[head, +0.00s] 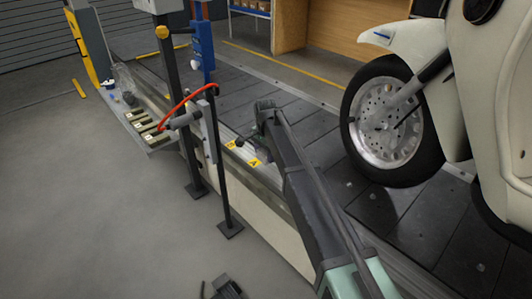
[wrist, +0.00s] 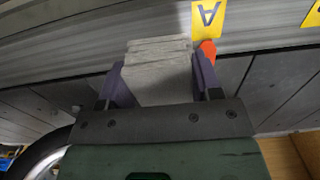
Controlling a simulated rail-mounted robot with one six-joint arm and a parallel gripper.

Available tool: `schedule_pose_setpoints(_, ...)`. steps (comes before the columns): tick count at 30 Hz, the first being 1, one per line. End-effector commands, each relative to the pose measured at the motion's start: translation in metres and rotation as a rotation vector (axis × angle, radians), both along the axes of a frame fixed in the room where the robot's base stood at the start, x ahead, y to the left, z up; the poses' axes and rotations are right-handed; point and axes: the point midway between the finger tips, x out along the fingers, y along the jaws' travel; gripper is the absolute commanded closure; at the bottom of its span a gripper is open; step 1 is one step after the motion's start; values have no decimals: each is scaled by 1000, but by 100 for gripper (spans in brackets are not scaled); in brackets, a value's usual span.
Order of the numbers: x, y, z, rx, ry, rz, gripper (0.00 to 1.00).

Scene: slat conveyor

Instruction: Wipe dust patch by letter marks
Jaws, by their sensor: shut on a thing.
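My gripper (wrist: 160,68) is shut on a grey, layered wiping pad (wrist: 158,82), with one purple finger on each side of it. In the wrist view the pad's far edge lies at or just over the grey metal edge strip of the conveyor; I cannot tell if it touches. A yellow mark with a black letter A (wrist: 208,20) is just beyond the pad's right corner. Another yellow mark (wrist: 313,14) is at the right edge, its letter cut off. In the head view two yellow marks (head: 254,162) lie on the conveyor edge near my arm's end. I cannot make out a dust patch.
A white scooter with a front wheel (head: 384,118) stands on the dark slats to the right. A post with a red hose (head: 188,103) rises left of the letter marks. A small orange-red piece (wrist: 208,52) shows beside the pad. Open floor (head: 80,210) lies left.

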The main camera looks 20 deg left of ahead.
Motion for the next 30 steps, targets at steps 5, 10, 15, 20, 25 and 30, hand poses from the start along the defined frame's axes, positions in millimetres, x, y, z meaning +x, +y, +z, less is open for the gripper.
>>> schedule_pose_setpoints(5, 0, 0, 7, 0, 0, 0, 60)
schedule_pose_setpoints(10, 0, 0, 7, 0, 0, 0, 60)
schedule_pose_setpoints(15, 0, 0, 26, 0, 0, 0, 60)
schedule_pose_setpoints(20, 0, 0, 39, 0, 0, 0, 60)
schedule_pose_setpoints(25, 0, 0, 36, 0, 0, 0, 60)
schedule_pose_setpoints(30, 0, 0, 36, 0, 0, 0, 60)
